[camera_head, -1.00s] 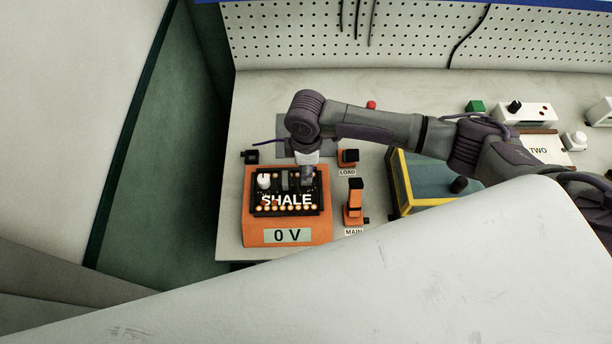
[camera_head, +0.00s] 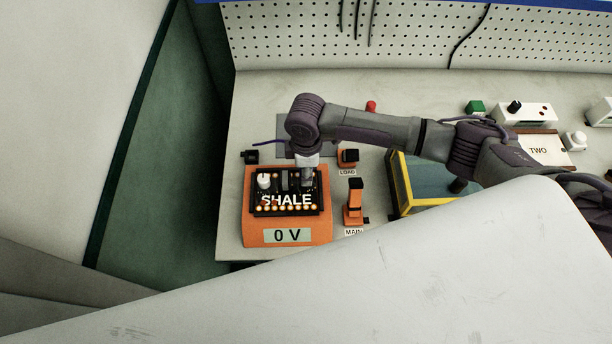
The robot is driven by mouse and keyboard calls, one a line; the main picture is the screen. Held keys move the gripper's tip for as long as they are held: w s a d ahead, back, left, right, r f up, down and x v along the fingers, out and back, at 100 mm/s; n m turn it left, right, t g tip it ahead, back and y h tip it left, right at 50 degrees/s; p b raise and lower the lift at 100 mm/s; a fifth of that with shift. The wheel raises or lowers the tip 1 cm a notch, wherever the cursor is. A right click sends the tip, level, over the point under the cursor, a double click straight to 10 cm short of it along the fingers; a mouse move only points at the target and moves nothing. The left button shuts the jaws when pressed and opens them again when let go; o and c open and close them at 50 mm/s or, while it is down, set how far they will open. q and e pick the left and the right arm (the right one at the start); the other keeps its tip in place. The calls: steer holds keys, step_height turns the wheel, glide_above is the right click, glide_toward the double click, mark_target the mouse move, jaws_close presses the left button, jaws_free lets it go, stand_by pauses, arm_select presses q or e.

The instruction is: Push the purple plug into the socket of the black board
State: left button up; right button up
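The black board (camera_head: 262,207), marked SHALE, lies on an orange tester (camera_head: 254,236) whose display reads 0 V. It carries a white knob, a grey part and a row of small round lights or contacts. My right gripper (camera_head: 307,182) points down at the board's upper right, and its fingers are too small and covered to show whether they are open. A purple cable (camera_head: 263,143) shows behind my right wrist. The purple plug itself and the socket cannot be made out; the gripper and wrist cover that area. My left gripper is not in view.
Orange and black switches labelled LOAD (camera_head: 348,157) and MAIN (camera_head: 353,203) stand right of the tester. A yellow-edged box (camera_head: 400,180) stands farther right under my arm. A small black block (camera_head: 251,157) sits at the tester's back left. A pegboard (camera_head: 330,40) closes the back.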

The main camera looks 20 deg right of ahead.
steer(key=shift+o, duration=1.4)
steer(key=shift+w, duration=0.15)
steer(key=shift+r, duration=0.15)
step_height(320, 180, up, 12)
steer(key=shift+f, duration=0.1)
